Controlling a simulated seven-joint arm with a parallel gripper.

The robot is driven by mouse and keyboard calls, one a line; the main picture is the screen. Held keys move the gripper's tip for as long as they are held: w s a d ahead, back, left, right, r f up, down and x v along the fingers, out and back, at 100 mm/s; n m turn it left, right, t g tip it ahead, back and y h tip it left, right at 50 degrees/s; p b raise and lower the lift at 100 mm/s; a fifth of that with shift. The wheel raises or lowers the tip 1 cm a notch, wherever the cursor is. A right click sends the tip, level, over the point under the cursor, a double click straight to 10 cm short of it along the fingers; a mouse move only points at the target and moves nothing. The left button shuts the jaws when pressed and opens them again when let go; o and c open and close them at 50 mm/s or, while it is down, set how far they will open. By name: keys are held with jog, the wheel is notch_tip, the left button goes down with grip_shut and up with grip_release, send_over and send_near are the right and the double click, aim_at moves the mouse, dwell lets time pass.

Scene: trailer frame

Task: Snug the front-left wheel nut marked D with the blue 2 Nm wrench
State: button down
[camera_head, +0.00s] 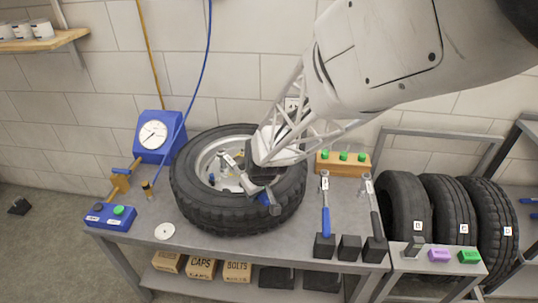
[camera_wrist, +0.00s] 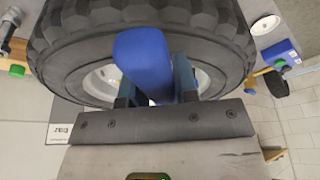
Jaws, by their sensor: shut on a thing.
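My gripper (camera_head: 262,184) is shut on a blue-handled wrench (camera_head: 269,203) above the wheel (camera_head: 236,221), which lies flat on the bench. In the wrist view the blue handle (camera_wrist: 143,62) sits between my two fingers. The wrench's pale shaft, with a small label, reaches left over the hub. Its marking is too small to read. Small nuts or studs show inside the rim, partly hidden by my gripper and the wrench; no letter D is readable there. Whether the wrench touches a nut cannot be told. A second wrench with a blue handle (camera_head: 326,221) stands in a black holder.
A dark-handled wrench (camera_head: 376,223) stands in the right holder; the middle holder (camera_head: 349,247) is empty. A blue dial gauge (camera_head: 153,135) and blue box (camera_head: 109,217) are left of the wheel. Tagged tyres (camera_head: 403,205) stand at right. A wooden block with green knobs (camera_head: 343,167) is behind.

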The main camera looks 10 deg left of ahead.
jog(key=shift+s+a+m, duration=0.6)
jog(key=shift+s+a, duration=0.15)
jog(key=shift+a, duration=0.05)
jog(key=shift+w+d, duration=0.1)
jog(key=shift+w+d+n, duration=0.8)
jog(key=shift+w+d, duration=0.15)
jog(key=shift+d, duration=0.1)
jog(key=c, duration=1.6)
grip_release()
grip_shut()
jog(key=shift+r, duration=1.5)
